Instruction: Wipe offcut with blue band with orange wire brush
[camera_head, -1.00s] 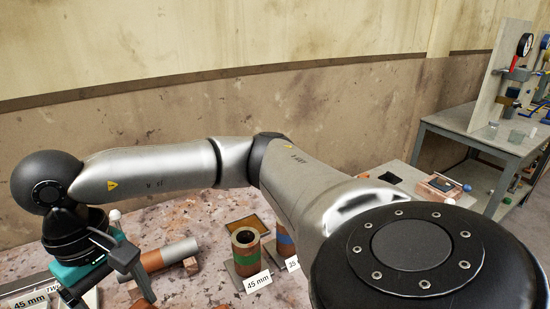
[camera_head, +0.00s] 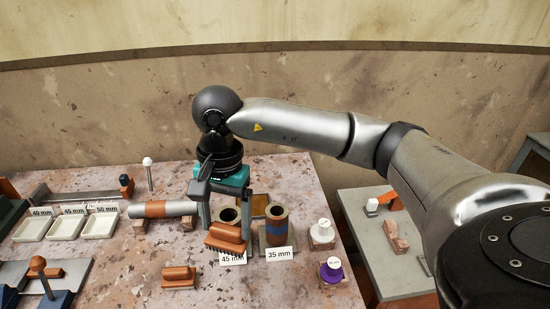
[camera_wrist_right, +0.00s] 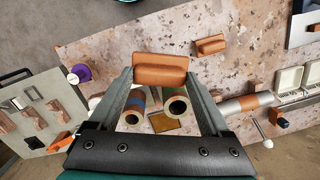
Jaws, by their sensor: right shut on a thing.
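The orange wire brush (camera_head: 226,237) is in my right gripper (camera_head: 224,226), which is shut on its block; dark bristles point down. The wrist view also shows the brush (camera_wrist_right: 160,71) between the fingertips. The offcut with blue band (camera_head: 277,230) stands upright by the 35 mm label, just right of the brush and apart from it in the head view. It also shows in the wrist view (camera_wrist_right: 135,105). Another upright offcut (camera_head: 228,214), by the 45 mm label, is mostly hidden behind the brush and fingers. My left gripper is not in view.
A second orange-brown brush (camera_head: 180,277) lies on the table in front. A pipe with an orange band (camera_head: 150,209) rests on blocks at left, beside white trays (camera_head: 67,227). A purple-topped item (camera_head: 331,271) and a white-capped one (camera_head: 322,234) stand near the right table edge.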

